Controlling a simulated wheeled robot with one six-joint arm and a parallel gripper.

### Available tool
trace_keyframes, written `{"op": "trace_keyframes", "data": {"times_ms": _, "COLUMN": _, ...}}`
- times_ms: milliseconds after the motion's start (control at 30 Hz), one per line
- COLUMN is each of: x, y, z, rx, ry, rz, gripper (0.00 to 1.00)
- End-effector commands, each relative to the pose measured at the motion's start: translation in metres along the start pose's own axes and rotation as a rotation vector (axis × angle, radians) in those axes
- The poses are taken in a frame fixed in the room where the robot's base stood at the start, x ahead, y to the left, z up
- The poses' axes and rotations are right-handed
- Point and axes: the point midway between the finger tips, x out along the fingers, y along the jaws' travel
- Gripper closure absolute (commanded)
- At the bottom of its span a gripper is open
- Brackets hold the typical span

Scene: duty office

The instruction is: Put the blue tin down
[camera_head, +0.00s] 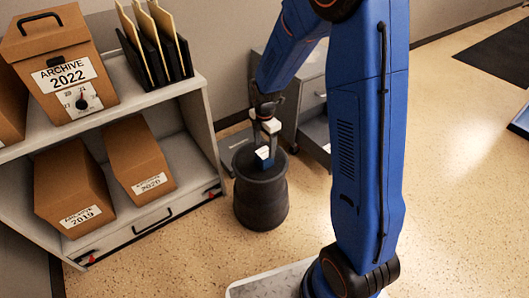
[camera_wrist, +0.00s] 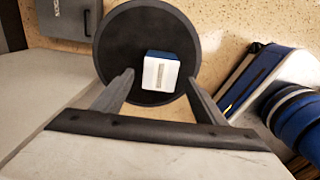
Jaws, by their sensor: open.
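The blue tin (camera_head: 264,161), a small box with a white top and blue sides, stands on the round top of a black drum-shaped stand (camera_head: 261,205). In the wrist view the tin (camera_wrist: 161,76) shows its white face and a blue side against the dark disc of the stand (camera_wrist: 124,38). My gripper (camera_head: 266,142) points down just over the tin. In the wrist view my gripper's fingers (camera_wrist: 160,84) are open, with a gap on each side of the tin. The tin's underside is hidden.
A grey shelf unit (camera_head: 150,98) with archive boxes (camera_head: 70,190) and black file holders (camera_head: 155,55) stands left of the stand. A grey cabinet (camera_head: 313,95) stands behind it. The speckled floor (camera_head: 455,180) at right is mostly clear.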

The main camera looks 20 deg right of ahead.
Motion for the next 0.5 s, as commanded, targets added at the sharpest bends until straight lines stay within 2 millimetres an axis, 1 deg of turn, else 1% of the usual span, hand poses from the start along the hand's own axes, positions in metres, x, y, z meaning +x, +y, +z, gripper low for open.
{"op": "trace_keyframes", "data": {"times_ms": 33, "x": -0.011, "y": 0.001, "z": 0.000, "rx": 0.000, "ry": -0.001, "rz": 0.005, "gripper": 0.35}}
{"op": "trace_keyframes", "data": {"times_ms": 200, "x": -0.042, "y": 0.001, "z": 0.000, "rx": 0.000, "ry": -0.001, "rz": 0.004, "gripper": 0.35}}
{"op": "trace_keyframes", "data": {"times_ms": 333, "x": -0.059, "y": 0.001, "z": 0.000, "rx": 0.000, "ry": -0.001, "rz": 0.002, "gripper": 0.35}}
{"op": "trace_keyframes", "data": {"times_ms": 500, "x": -0.070, "y": 0.000, "z": 0.000, "rx": 0.000, "ry": 0.000, "rz": 0.000, "gripper": 0.35}}
